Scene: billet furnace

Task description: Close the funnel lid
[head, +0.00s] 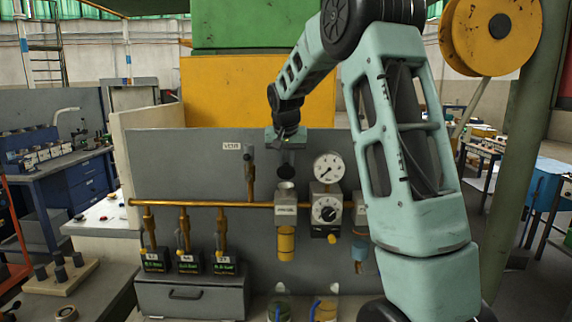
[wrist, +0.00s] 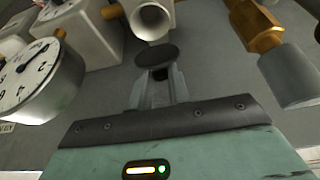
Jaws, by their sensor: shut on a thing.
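The funnel (head: 286,187) stands on the front of the grey panel with its mouth uncovered. It shows as a pale round opening in the wrist view (wrist: 152,18). The funnel lid is a dark round disc (head: 285,171), raised above the mouth and apart from it. It also shows in the wrist view (wrist: 157,56) at the tips of the fingers. My gripper (head: 285,149) points down above the funnel, and in the wrist view (wrist: 160,88) its fingers are shut on the lid. The fingertips are partly hidden behind the disc.
A pressure gauge (head: 328,168) and a dial regulator (head: 326,208) sit just right of the funnel. A brass pipe (head: 180,204) runs across the panel (head: 185,165), with a brass valve fitting (head: 249,172) to the funnel's left. My arm covers the panel's right side.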

